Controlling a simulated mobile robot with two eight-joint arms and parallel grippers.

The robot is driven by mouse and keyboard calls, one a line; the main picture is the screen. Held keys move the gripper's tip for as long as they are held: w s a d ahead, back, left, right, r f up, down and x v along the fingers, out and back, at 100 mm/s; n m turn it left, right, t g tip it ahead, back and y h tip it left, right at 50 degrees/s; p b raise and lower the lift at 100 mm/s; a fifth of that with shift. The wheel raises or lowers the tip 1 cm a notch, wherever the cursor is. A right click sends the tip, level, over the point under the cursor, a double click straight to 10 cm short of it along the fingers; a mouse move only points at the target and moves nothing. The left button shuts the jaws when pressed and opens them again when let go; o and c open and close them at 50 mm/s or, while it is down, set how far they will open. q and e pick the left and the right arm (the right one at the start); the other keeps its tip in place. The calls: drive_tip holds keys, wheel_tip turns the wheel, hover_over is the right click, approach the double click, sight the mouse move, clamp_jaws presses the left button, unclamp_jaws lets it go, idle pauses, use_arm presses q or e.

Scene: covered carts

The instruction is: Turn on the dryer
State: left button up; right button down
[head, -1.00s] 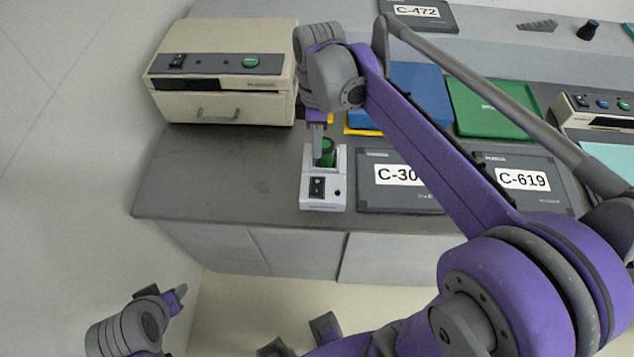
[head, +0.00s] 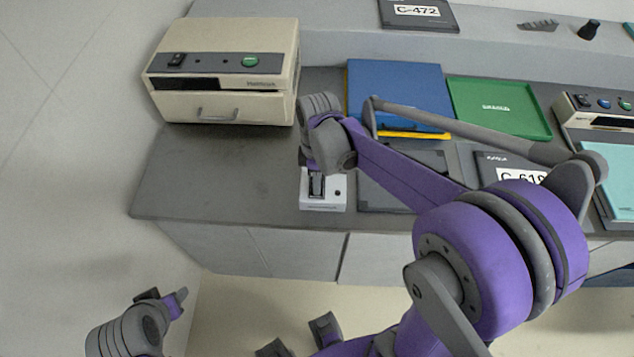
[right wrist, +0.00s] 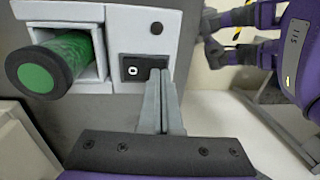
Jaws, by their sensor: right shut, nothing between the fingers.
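A small white device (head: 322,203), which I take for the dryer, stands near the front edge of the grey counter. In the right wrist view its white face (right wrist: 145,35) has a black rocker switch (right wrist: 132,68) with a white round mark. A green vial with a black rim (right wrist: 45,72) sits in its square opening. My right gripper (head: 317,188) is shut and empty. In the right wrist view its fingertips (right wrist: 160,76) cover the right part of the switch; contact is unclear. My left gripper (head: 178,300) hangs low left, away from the counter; its jaws are unclear.
A beige box (head: 218,95) with a switch and green button stands at the back left. The counter left of the white device is clear.

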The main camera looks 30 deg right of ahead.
drive_tip(key=shift+f, duration=0.1)
drive_tip(key=shift+s+f+b, duration=0.15)
drive_tip(key=shift+f+b, duration=0.25)
drive_tip(key=shift+a+r, duration=0.1)
drive_tip(key=shift+r, duration=0.15)
drive_tip(key=shift+w+d+r+p, duration=0.3)
drive_tip(key=shift+w+d, duration=0.2)
drive_tip(key=shift+w, duration=0.2)
